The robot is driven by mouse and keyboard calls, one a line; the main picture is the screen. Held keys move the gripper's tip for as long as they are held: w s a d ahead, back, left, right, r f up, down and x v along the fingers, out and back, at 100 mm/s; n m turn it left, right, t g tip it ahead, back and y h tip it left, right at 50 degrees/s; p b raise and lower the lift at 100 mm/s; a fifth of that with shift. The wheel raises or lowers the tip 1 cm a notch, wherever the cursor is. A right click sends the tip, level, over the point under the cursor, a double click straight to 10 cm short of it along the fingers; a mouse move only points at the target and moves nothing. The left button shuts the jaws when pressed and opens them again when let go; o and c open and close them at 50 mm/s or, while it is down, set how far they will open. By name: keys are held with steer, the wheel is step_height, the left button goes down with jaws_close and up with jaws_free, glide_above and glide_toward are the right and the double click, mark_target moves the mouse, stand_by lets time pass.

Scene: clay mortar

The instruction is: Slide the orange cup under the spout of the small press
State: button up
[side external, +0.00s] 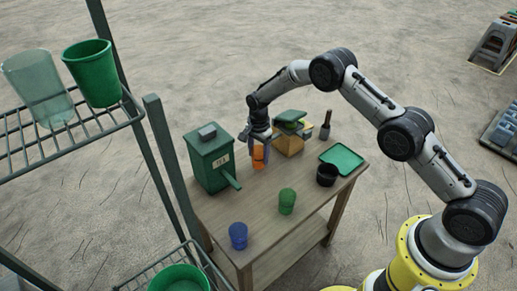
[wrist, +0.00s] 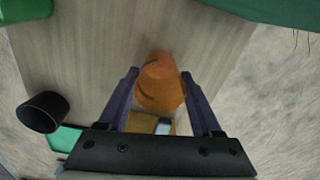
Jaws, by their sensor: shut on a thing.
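The orange cup (side external: 259,155) is between the fingers of my gripper (side external: 260,144) at the back of the wooden table. In the wrist view the orange cup (wrist: 160,82) sits between the two purple fingers of my gripper (wrist: 159,80), which is shut on it. I cannot tell whether the cup touches the tabletop. The small press (side external: 208,160) is a green box just left of the cup. Its spout (side external: 232,181) juts out at the lower front right, nearer the camera than the cup. The cup is beside the press, apart from the spout.
A green cup (side external: 287,202) and a blue cup (side external: 238,236) stand near the table's front. A black cup (side external: 326,175) and a green tray (side external: 345,158) are at right. A yellow-and-green stack (side external: 290,138) is behind the gripper. Bare wood (side external: 255,200) lies before the spout.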

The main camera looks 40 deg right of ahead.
mark_target(262, 150)
steer(key=shift+f, duration=0.75)
steer(key=shift+w+d, duration=0.45)
steer(key=shift+d, duration=0.35)
steer(key=shift+w+d, duration=0.4)
steer(key=shift+d, duration=0.4)
steer(key=shift+f, duration=0.15)
steer(key=o, duration=1)
steer(key=shift+r, duration=4)
